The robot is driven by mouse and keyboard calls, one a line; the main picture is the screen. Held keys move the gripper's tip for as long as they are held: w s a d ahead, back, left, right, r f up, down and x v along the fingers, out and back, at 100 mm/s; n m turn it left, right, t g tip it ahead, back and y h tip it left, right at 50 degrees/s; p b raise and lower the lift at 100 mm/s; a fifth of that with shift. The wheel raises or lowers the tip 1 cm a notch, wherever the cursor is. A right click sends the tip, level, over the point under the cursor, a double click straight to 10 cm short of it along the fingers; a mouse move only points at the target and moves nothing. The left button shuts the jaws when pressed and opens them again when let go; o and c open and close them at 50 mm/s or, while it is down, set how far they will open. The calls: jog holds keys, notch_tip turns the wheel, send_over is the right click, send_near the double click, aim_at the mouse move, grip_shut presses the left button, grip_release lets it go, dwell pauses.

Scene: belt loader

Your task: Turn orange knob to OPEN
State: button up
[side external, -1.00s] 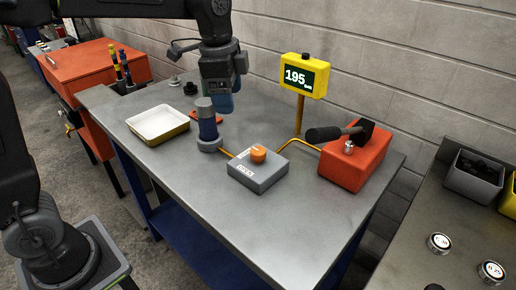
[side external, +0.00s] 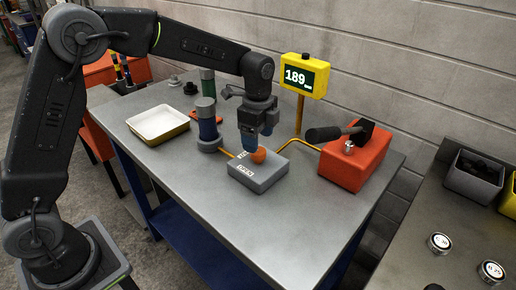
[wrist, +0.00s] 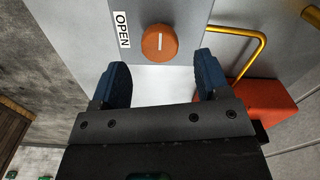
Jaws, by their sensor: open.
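The orange knob (side external: 258,155) sits on top of a grey box (side external: 256,178) on the metal table. In the wrist view the knob (wrist: 160,43) is round with a pale line that runs up and down the picture. A white OPEN label (wrist: 121,30) lies to its left. My gripper (side external: 257,141) points down just above and behind the knob, partly covering it in the side view. In the wrist view my gripper's blue fingers (wrist: 162,75) are apart, with the knob beyond their tips and nothing between them.
A yellow display (side external: 303,76) on a post reads 189. A grey-blue cylinder (side external: 207,130) stands left of the box. A red block (side external: 352,170) with a black-handled tool is on the right. A white tray (side external: 158,123) is at the left. The table front is clear.

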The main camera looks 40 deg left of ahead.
aim_at(260, 155)
jog(key=shift+f, duration=2.05)
jog(key=shift+c, duration=0.2)
jog(key=c, duration=0.9)
